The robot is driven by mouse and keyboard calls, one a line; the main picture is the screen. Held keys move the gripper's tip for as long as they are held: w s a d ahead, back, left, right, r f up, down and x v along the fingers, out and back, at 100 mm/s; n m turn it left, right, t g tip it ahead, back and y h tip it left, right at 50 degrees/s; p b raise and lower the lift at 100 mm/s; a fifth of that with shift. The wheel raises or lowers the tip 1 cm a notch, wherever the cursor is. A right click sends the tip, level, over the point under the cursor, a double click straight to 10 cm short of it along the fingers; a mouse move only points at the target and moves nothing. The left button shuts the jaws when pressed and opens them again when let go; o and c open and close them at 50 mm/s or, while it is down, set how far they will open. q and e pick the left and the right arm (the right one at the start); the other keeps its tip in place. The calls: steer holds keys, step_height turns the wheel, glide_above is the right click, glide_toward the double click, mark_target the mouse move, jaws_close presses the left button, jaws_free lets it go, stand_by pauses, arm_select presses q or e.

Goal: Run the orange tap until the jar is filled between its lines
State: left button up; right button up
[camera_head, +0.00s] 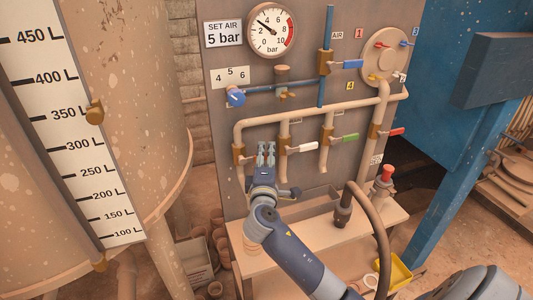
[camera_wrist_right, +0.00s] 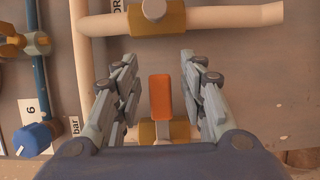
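The orange tap's handle (camera_wrist_right: 160,97) shows in the right wrist view, between my right gripper's fingers, with a brass valve body (camera_wrist_right: 150,131) beside it. My right gripper (camera_wrist_right: 156,75) is open, its fingers apart on either side of the handle; I cannot tell whether they touch it. In the head view my right gripper (camera_head: 266,149) is in front of the panel, to the right of the leftmost brass valve (camera_head: 239,155), and hides the orange handle. I cannot make out the jar or its lines. My left gripper is not in view.
White (camera_head: 302,149), green (camera_head: 345,138) and red (camera_head: 391,132) tap handles sit to the right on the pipework. A bench (camera_head: 284,240) bears a hose (camera_head: 376,222). A pressure gauge (camera_head: 271,29) is above. A tank scale (camera_head: 66,130) stands left.

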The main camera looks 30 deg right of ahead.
steer(key=shift+w+d, duration=0.2)
jaws_close()
